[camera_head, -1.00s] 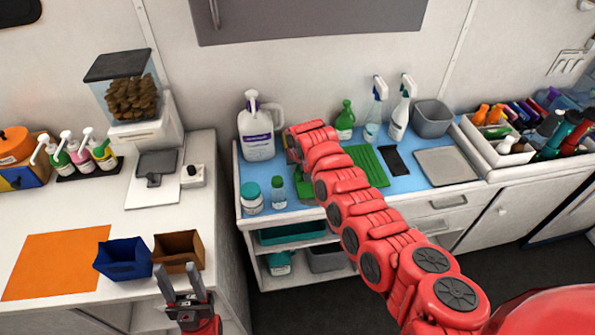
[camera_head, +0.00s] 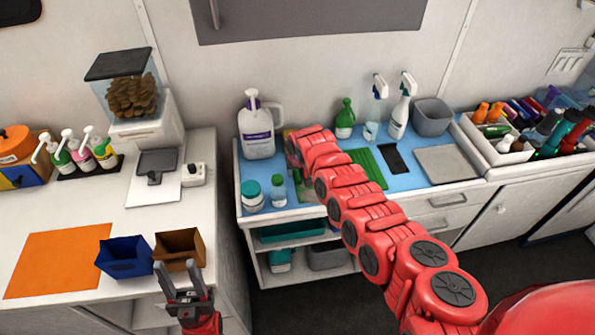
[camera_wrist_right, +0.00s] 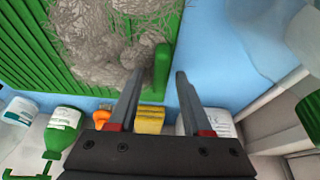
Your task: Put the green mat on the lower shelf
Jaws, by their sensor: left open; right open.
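The green ridged mat (camera_head: 368,168) lies on the blue counter top, partly hidden behind my right arm in the head view. In the right wrist view the mat (camera_wrist_right: 22,45) fills the upper left, with grey hair-like fluff on it. My right gripper (camera_wrist_right: 158,75) is open; a small upright green piece shows between its fingertips, and I cannot tell whether they touch it. The head view hides this gripper behind its arm. My left gripper (camera_head: 184,275) is open and empty at the front of the white left counter. The lower shelf (camera_head: 300,274) is under the blue counter.
A teal tray (camera_head: 292,232) sits on the shelf above; a grey bin (camera_head: 325,258) stands on the lower shelf. A white jug (camera_head: 256,130), a green-capped bottle (camera_head: 278,190) and spray bottles stand around the right gripper. Blue (camera_head: 125,258) and brown (camera_head: 180,249) boxes are beside my left gripper.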

